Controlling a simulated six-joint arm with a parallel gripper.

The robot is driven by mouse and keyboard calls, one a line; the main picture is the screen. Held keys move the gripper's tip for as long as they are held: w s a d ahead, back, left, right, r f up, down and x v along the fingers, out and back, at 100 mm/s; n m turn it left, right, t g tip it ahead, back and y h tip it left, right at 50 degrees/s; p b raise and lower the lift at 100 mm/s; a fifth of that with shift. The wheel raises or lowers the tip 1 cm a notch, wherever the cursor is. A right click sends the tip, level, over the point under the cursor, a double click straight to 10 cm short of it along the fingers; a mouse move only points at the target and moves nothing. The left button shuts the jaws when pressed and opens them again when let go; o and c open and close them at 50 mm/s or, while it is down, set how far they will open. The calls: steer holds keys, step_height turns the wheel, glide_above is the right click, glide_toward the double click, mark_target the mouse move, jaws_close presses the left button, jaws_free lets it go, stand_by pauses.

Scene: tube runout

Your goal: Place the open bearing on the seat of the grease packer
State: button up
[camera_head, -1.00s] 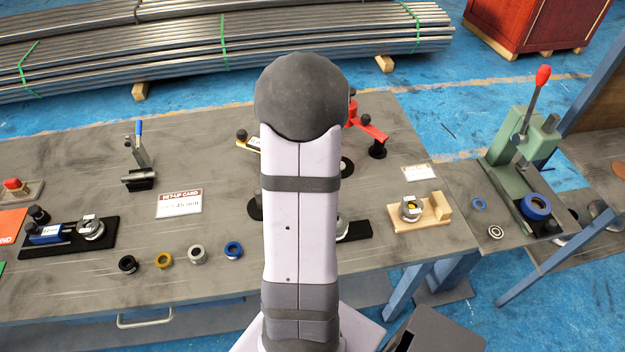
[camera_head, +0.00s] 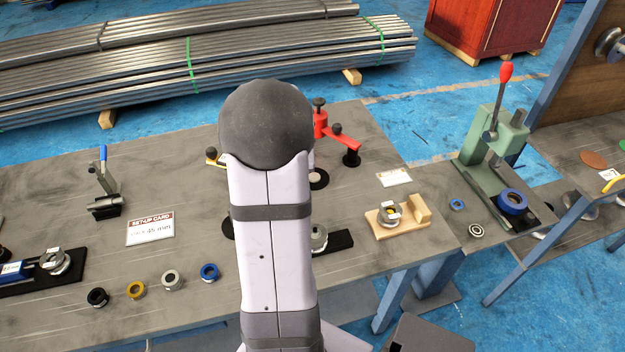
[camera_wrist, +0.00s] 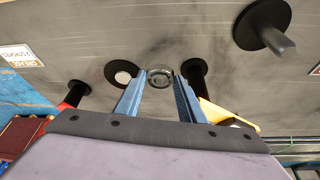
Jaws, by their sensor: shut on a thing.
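In the wrist view my gripper (camera_wrist: 158,80) has its two blue fingers on either side of a round metal bearing (camera_wrist: 159,72), held at the fingertips above the grey table. Behind it is a black disc (camera_wrist: 114,66) with a pale centre, which may be the grease packer's seat; I cannot tell for sure. Black posts stand on both sides, one by a red arm and one by a yellow arm. In the head view my arm hides the gripper and the held bearing; the red arm (camera_head: 331,131) and part of a black disc (camera_head: 319,180) show beside it.
A green press (camera_head: 493,147) with a blue ring (camera_head: 512,201) stands at the right. A loose bearing (camera_head: 476,230) and small blue ring (camera_head: 457,204) lie near it. A wooden block (camera_head: 420,209) and several rings by the front edge are also on the table.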

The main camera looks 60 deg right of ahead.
steer(key=d, duration=0.2)
steer(key=w+d, duration=0.1)
steer(key=shift+w+d+b, duration=0.2)
steer(key=shift+d+b, duration=0.15)
steer(key=shift+d, duration=0.05)
steer(key=s+d+r+m+g, duration=0.3)
steer(key=d+r+m, duration=0.2)
steer(key=m, duration=0.4)
steer(key=shift+s+d+r+h, duration=0.15)
steer(key=shift+d+r+h, duration=0.25)
steer(key=shift+r, duration=0.3)
steer(key=shift+g, duration=0.3)
steer(key=shift+f+p, duration=0.95)
steer(key=shift+f, duration=4.05)
